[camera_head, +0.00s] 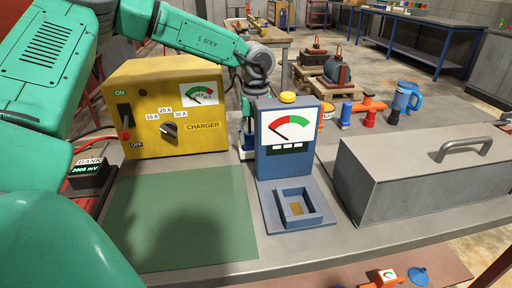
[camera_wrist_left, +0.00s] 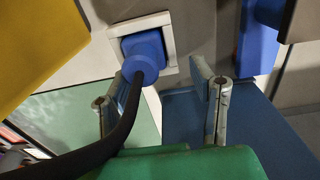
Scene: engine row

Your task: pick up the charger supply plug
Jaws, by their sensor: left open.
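The charger supply plug (camera_wrist_left: 143,55) shows in the left wrist view as a blue plug with a black cable (camera_wrist_left: 110,140). It sits in a pale square socket (camera_wrist_left: 168,45). My left gripper (camera_wrist_left: 160,92) is open and empty, its two fingers apart below the plug in that view. The plug appears beyond the fingertips, towards the left finger; I cannot tell whether they touch. In the head view my left arm reaches over the yellow charger (camera_head: 165,110), and its gripper is mostly hidden behind the blue meter stand. The plug is hidden there. My right gripper is not in view.
The blue meter stand (camera_head: 288,160) is close to my left gripper. A green mat (camera_head: 185,215) lies in front of the charger. A grey lidded box (camera_head: 420,175) stands at the right. A blue mug (camera_head: 406,97) and small coloured parts stand behind it.

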